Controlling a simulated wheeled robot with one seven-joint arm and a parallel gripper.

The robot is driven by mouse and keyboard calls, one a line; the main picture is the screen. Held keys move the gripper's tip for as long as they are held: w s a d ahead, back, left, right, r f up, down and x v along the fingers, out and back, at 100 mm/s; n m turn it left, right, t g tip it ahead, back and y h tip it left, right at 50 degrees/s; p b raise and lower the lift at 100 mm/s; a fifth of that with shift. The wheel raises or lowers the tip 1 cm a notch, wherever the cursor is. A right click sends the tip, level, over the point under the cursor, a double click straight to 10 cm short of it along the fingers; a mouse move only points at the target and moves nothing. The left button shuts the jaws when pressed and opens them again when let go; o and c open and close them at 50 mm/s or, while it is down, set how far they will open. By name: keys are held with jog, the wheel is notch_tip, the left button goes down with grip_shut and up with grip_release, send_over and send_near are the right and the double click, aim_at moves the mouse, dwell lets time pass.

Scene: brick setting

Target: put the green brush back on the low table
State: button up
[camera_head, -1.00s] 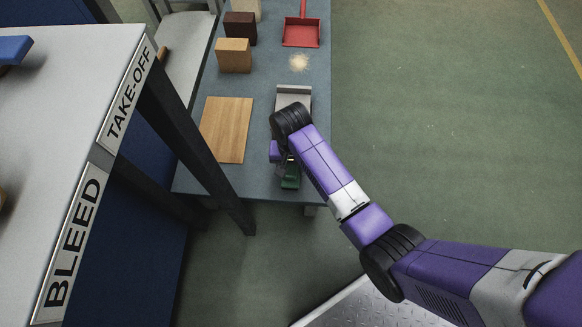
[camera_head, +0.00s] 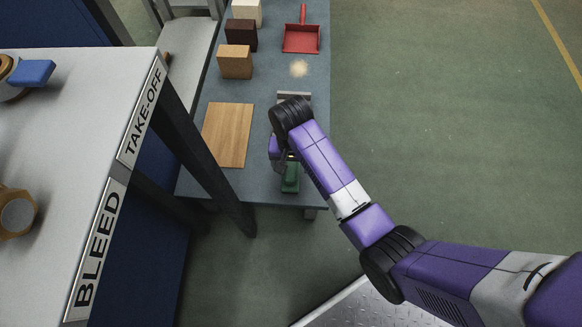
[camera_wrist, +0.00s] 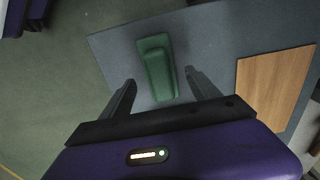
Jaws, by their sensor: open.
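The green brush (camera_head: 290,178) lies on the low table (camera_head: 262,188) near its front edge, partly hidden by my arm in the head view. In the wrist view the green brush (camera_wrist: 157,67) lies on the grey-blue table top (camera_wrist: 213,42), ahead of and between my fingers. My gripper (camera_wrist: 158,88) is open, with one finger on each side of the brush's near end. The fingers do not visibly touch it. In the head view my gripper (camera_head: 279,158) is mostly hidden behind my wrist.
A wooden board (camera_head: 227,135) lies left of the brush. Three blocks (camera_head: 235,62), a red dustpan (camera_head: 301,39) and a pale pile (camera_head: 299,68) are farther back. A grey item (camera_head: 293,97) is partly behind my wrist. A high workbench (camera_head: 75,150) with a dark leg stands left.

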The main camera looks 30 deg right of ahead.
aim_at(292, 170)
notch_tip(292, 170, up, 7)
jog(key=shift+f+p, duration=0.1)
jog(key=shift+p, duration=1.05)
jog(key=shift+s+f, duration=0.25)
jog(key=shift+f, duration=0.05)
jog(key=s+f+n+t, duration=0.25)
jog(key=s+t, duration=0.45)
jog(key=s, duration=0.8)
jog(key=s+r+n+t, duration=0.2)
jog(key=s+r+t, duration=0.2)
jog(key=r, duration=0.9)
jog(key=s+r+n+t, duration=0.2)
jog(key=s+r+t, duration=0.2)
jog(key=s+r, duration=0.4)
notch_tip(292, 170, up, 5)
jog(key=shift+s+f+n, duration=0.15)
jog(key=shift+s+n, duration=0.05)
jog(key=shift+n, duration=0.15)
